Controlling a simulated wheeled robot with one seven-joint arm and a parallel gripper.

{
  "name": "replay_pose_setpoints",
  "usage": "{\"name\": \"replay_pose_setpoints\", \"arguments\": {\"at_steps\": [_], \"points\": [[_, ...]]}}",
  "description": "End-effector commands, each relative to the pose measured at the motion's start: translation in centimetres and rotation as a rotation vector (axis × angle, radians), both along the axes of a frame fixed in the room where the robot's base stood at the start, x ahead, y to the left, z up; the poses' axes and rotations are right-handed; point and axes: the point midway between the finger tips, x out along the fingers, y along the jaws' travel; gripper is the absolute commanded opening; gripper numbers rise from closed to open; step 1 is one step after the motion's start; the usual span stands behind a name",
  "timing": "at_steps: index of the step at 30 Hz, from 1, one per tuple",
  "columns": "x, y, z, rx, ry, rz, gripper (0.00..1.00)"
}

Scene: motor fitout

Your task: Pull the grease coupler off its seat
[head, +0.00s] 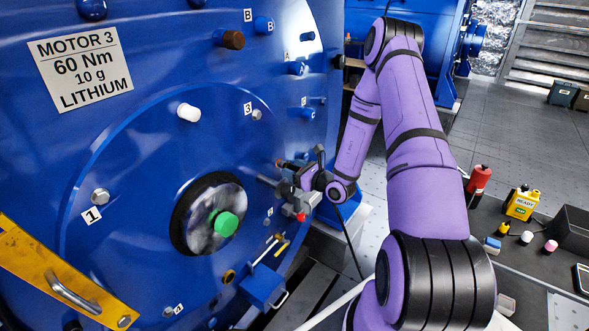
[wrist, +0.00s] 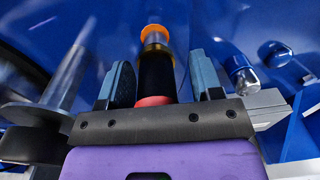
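My gripper (wrist: 160,62) reaches to the blue motor face, with its two grey-blue fingers on either side of a dark cylinder (wrist: 155,80). The cylinder has an orange and metal far end and a red band near my palm. It looks like the grease coupler, but no label shows. A gap shows between it and the right finger; the left finger is close, and contact there is unclear. In the head view my gripper (head: 302,180) is small beside the motor's right side, and an orange tip (head: 280,163) shows at it. The seat is mostly hidden.
The motor face (head: 140,140) carries bolts, a green-capped shaft (head: 224,223) and a yellow bar (head: 60,275).

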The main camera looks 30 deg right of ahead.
Motion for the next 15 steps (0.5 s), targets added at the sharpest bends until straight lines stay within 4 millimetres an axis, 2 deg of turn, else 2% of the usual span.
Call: {"name": "replay_pose_setpoints", "arguments": {"at_steps": [1, 3, 11, 15], "points": [[2.05, 1.94, 1.36, 0.004, -0.045, 0.035, 0.71], [2.04, 1.95, 1.35, 0.004, -0.045, 0.036, 0.85], [2.01, 1.94, 1.35, 0.004, -0.045, 0.036, 0.85], [1.33, 1.6, 1.34, 0.003, -0.044, 0.034, 0.85]]}}
